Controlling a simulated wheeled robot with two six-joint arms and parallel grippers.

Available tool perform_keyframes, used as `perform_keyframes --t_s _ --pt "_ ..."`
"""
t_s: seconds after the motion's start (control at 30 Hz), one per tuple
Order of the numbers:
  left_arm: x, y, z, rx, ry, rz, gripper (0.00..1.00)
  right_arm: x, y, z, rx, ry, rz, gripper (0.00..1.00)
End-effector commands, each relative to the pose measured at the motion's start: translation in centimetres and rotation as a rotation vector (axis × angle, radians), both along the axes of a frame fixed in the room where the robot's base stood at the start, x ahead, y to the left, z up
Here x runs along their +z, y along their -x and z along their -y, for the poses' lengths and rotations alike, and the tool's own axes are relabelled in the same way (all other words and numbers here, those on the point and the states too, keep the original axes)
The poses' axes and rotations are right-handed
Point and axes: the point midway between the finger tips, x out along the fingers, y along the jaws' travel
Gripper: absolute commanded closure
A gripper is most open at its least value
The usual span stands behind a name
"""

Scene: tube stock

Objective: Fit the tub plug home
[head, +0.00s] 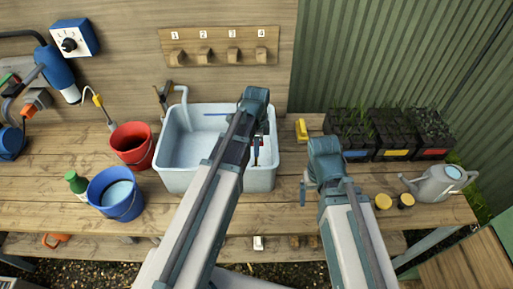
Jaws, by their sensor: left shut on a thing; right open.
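The pale blue-grey tub (172,181) stands on the wooden bench, left of centre. My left arm reaches across it from below and covers part of its right half. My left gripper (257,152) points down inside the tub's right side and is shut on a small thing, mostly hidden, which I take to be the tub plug. The drain hole cannot be made out. My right gripper (306,190) is open and empty above the bench, right of the tub.
A red bucket (131,157), a blue bucket (130,208) and a green bottle (75,184) stand left of the tub. A yellow object (301,130) lies right of it. Black plant trays (392,155) and a grey watering can (436,188) stand at the right.

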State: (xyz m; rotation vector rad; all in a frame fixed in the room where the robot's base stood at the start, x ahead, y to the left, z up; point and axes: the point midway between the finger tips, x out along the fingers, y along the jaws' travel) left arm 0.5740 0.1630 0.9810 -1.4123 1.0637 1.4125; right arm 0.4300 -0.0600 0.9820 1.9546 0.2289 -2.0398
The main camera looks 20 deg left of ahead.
Motion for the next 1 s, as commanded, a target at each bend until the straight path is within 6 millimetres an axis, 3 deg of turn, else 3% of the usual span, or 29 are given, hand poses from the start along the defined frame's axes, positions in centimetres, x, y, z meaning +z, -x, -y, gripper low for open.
perform_keyframes --t_s 1.0 --pt "-1.5 0.0 0.0 0.000 0.000 0.000 1.00 -1.5 0.0 0.0 0.000 0.000 0.000 0.11"
